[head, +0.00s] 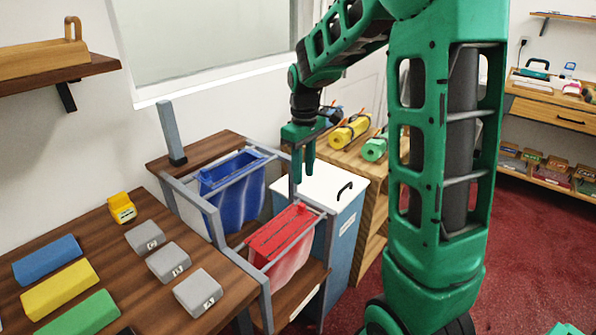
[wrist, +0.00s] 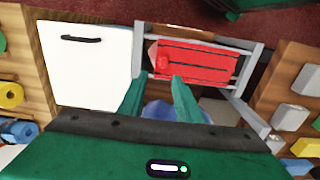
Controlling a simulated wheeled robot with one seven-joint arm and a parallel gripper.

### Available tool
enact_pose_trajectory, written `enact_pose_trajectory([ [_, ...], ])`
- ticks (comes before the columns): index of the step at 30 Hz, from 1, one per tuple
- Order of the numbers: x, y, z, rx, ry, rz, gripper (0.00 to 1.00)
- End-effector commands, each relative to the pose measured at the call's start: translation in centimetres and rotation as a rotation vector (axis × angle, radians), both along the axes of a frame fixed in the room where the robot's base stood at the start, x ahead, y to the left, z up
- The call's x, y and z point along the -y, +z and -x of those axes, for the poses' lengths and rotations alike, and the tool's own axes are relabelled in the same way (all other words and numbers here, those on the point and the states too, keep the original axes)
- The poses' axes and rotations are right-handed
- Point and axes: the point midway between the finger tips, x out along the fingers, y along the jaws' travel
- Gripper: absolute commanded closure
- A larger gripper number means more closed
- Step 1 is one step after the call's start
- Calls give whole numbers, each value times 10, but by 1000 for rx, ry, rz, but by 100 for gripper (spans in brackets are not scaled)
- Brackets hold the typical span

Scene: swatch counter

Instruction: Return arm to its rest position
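My gripper (head: 304,158) hangs fingers-down over the rack, near the back edge of the red bin and beside the white-topped cabinet. In the wrist view its two green fingertips (wrist: 156,80) stand apart with nothing between them. My green arm reaches from the right of the head view across to the rack. The red bin (head: 282,232) sits in the front of the grey frame; its red slatted top (wrist: 205,62) also shows in the wrist view, just beyond the fingertips. The blue bin (head: 238,196) hangs behind it.
A white-topped cabinet (head: 318,184) with a black handle stands right of the rack. A wooden table (head: 135,275) holds grey, blue, yellow and green blocks. A grey post (head: 171,130) rises behind the rack. Wooden shelves (head: 345,160) hold yellow and green rolls. Red carpet (head: 530,230) is open at right.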

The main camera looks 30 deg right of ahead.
Motion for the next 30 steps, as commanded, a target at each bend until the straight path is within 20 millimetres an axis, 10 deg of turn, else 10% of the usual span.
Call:
enact_pose_trajectory([
  [11, 5, 7, 16, 2, -46, 4, 69],
  [30, 32, 32, 251, 0, -754, 4, 69],
])
